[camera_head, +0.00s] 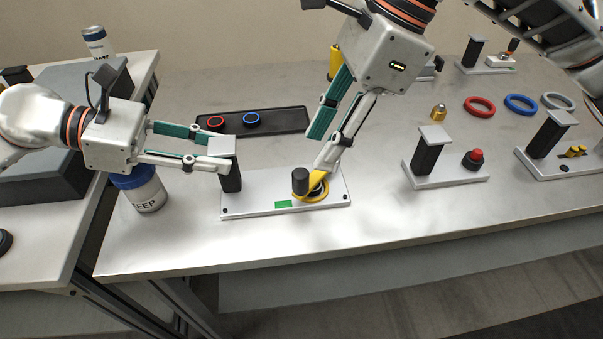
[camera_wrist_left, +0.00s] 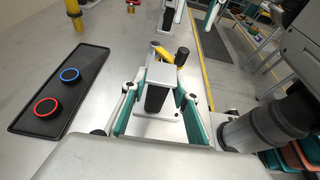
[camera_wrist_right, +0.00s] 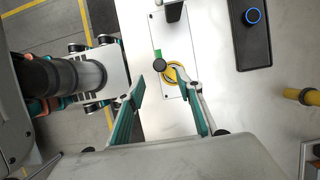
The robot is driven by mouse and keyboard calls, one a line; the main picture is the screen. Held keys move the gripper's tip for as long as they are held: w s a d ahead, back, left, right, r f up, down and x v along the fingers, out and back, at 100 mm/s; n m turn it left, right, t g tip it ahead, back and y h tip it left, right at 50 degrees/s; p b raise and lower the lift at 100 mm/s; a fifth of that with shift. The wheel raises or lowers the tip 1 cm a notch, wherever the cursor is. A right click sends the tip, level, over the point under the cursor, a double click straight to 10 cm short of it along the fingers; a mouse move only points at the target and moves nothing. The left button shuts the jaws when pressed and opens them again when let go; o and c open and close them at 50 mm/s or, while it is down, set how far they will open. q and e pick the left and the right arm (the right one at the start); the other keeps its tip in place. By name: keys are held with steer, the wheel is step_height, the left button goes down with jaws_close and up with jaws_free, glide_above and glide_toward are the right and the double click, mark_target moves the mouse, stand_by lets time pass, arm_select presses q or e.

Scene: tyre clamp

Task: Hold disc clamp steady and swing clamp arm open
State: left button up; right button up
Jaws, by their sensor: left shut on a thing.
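The disc clamp has a white base plate (camera_head: 262,200), a black post with a grey cap (camera_head: 231,178), and a yellow clamp arm (camera_head: 318,190) with a black knob (camera_head: 300,181). My left gripper (camera_head: 216,152) is shut on the post just under its cap; the post also shows between its fingers in the left wrist view (camera_wrist_left: 156,97). My right gripper (camera_head: 318,152) is open above the yellow arm. In the right wrist view one fingertip lies over or beside the yellow arm (camera_wrist_right: 172,74), and the knob (camera_wrist_right: 160,65) appears between the fingers; contact is unclear.
A black tray (camera_head: 285,121) with a red-rimmed and a blue-rimmed disc lies behind the clamp. A white bottle with a blue lid (camera_head: 148,196) stands left of the plate. Other clamp fixtures (camera_head: 433,172) and coloured rings (camera_head: 480,106) are at right. The front table strip is clear.

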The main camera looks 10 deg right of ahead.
mark_target(304, 172)
steer(key=x, duration=0.8)
steer(key=shift+a+f, duration=0.15)
steer(key=shift+f, duration=0.1)
jaws_close()
